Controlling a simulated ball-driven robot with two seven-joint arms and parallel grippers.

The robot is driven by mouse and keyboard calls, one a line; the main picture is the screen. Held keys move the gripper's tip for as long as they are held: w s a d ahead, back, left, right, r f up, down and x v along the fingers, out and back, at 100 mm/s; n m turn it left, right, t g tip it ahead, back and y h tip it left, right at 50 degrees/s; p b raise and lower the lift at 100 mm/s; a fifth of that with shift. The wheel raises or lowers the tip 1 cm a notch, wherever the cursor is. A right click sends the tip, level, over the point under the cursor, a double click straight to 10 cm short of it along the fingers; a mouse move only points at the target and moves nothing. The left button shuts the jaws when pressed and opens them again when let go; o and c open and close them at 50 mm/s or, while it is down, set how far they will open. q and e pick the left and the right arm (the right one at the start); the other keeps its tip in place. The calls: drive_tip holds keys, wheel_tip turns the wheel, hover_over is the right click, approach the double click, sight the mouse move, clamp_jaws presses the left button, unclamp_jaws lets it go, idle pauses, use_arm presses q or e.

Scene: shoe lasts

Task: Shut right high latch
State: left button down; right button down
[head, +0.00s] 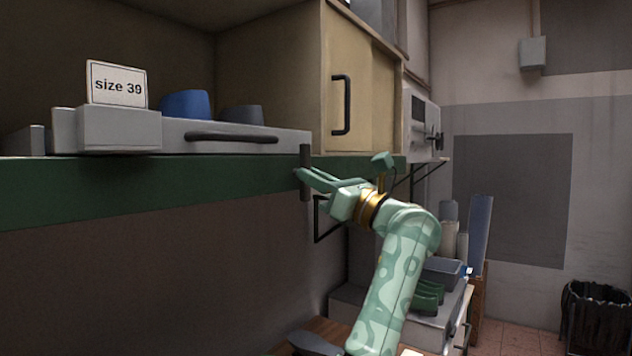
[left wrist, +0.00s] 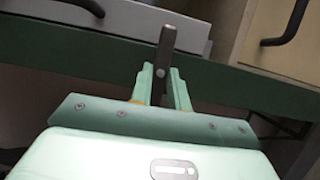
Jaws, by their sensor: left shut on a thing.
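The latch (head: 305,157) is a dark grey upright bar on the green shelf edge (head: 170,190), at the right end of a grey drawer front (head: 230,138). Its upper end stands in front of the drawer's right corner and its lower end hangs over the green edge. My left gripper (head: 302,174) is shut on the latch. In the left wrist view the latch (left wrist: 166,45) rises between the two green fingers of the left gripper (left wrist: 160,82), slightly tilted in the picture. The fingers hide part of the bar. My right gripper is not in view.
A "size 39" card (head: 117,84) and blue (head: 186,104) and grey (head: 241,115) shapes are on or behind the drawer. A tan cabinet door (head: 362,90) with a black handle stands just right of the latch. A black bracket (head: 318,220) is below the shelf.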

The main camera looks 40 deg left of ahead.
use_arm(q)
drive_tip(key=shift+r, duration=0.15)
drive_tip(key=c, duration=1.3)
unclamp_jaws()
drive_tip(key=shift+c, duration=0.2)
drive_tip(key=b+v, duration=0.2)
drive_tip(key=v, duration=1.4)
drive_tip(key=shift+f+b, duration=0.25)
drive_tip(key=shift+b, duration=0.05)
drive_tip(key=shift+d, duration=0.1)
